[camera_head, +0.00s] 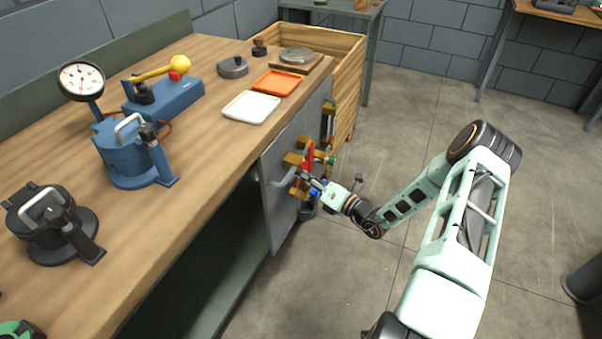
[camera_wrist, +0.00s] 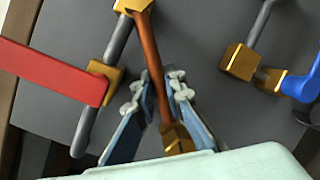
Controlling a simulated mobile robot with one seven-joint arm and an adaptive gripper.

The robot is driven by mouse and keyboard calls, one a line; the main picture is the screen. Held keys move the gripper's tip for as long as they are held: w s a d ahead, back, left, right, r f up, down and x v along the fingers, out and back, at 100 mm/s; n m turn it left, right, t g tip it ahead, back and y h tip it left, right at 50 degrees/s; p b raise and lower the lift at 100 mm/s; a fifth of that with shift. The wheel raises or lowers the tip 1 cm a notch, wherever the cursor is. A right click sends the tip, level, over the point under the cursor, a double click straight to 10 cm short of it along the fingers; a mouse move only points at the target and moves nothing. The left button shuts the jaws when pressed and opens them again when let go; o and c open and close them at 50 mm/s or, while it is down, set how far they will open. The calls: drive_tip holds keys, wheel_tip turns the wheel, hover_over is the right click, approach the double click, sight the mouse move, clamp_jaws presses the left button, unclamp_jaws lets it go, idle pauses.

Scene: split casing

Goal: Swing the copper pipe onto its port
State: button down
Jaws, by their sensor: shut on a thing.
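The copper pipe (camera_wrist: 151,52) runs down the middle of the wrist view, from a brass fitting (camera_wrist: 131,5) at the top edge to a brass piece (camera_wrist: 177,139) near my palm. My gripper (camera_wrist: 157,88) is shut on the pipe, one blue-grey finger on each side. Whether the lower brass piece belongs to the pipe or to a port is not clear, and my palm hides what lies below it. In the head view my gripper (camera_head: 317,184) is at the upright grey panel (camera_head: 277,205) on the bench side; the pipe is too small to make out there.
A red lever (camera_wrist: 52,72) lies left of the pipe, by a grey rod with a brass block (camera_wrist: 104,78). To the right are brass fittings (camera_wrist: 239,61) and a blue handle (camera_wrist: 300,87). Open floor lies right of the panel.

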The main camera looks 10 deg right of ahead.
drive_tip(key=shift+f, duration=0.1)
drive_tip(key=w+d+f+n+y+b, duration=0.3)
drive_tip(key=w+d+n+b, duration=0.1)
drive_tip(key=n+b, duration=0.6)
drive_tip(key=shift+w+n+t+b, duration=0.35)
drive_tip(key=shift+w+n, duration=0.25)
drive_tip(key=shift+w, duration=0.2)
drive_tip(key=shift+d, duration=0.15)
drive_tip(key=c, duration=2)
unclamp_jaws()
drive_tip(key=shift+o, duration=0.2)
drive_tip(key=v, duration=1.2)
